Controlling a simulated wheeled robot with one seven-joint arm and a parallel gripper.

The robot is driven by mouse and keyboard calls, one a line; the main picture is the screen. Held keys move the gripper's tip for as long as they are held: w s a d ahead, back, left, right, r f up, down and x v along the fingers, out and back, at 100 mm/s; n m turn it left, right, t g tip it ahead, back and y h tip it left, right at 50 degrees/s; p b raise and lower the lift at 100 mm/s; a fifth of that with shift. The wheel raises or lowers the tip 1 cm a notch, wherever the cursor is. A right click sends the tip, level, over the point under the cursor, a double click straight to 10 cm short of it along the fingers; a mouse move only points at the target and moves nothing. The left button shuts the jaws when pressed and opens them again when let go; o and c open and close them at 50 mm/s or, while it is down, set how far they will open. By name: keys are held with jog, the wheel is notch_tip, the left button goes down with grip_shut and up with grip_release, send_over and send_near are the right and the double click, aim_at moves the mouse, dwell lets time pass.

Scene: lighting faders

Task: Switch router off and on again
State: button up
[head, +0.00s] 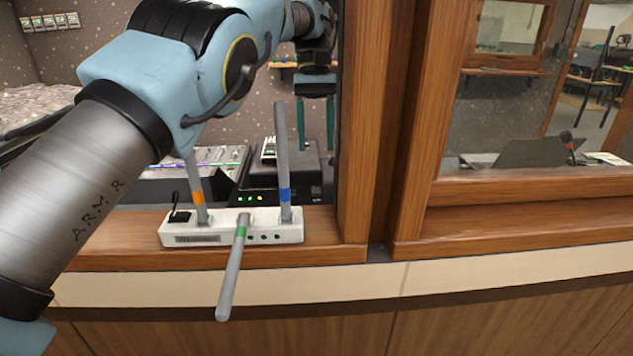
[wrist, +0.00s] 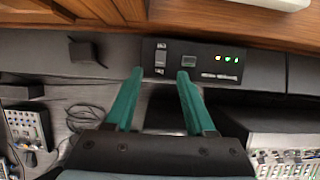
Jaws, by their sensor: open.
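The router appears to be the dark box (head: 262,197) behind the wooden sill in the head view, with several lit green lights on its front. In the wrist view the dark router panel (wrist: 207,73) has a grey rocker-like switch (wrist: 161,57), a square port-like element (wrist: 189,62) and lit green lights (wrist: 228,59). My gripper (head: 318,146) hangs with teal fingers pointing down beyond the sill, at the box's right. In the wrist view my gripper (wrist: 161,74) is open and empty, its tips on either side of the switch. Contact cannot be told.
A wooden window post (head: 368,120) stands right of my gripper. Fader consoles (wrist: 285,145) and (wrist: 25,125) flank the router, with loose cable (wrist: 85,115) between.

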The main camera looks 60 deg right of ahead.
aim_at(317, 192)
jog(key=shift+p+x, duration=0.9)
jog(key=shift+x, duration=3.3)
jog(key=shift+w, duration=0.15)
grip_shut()
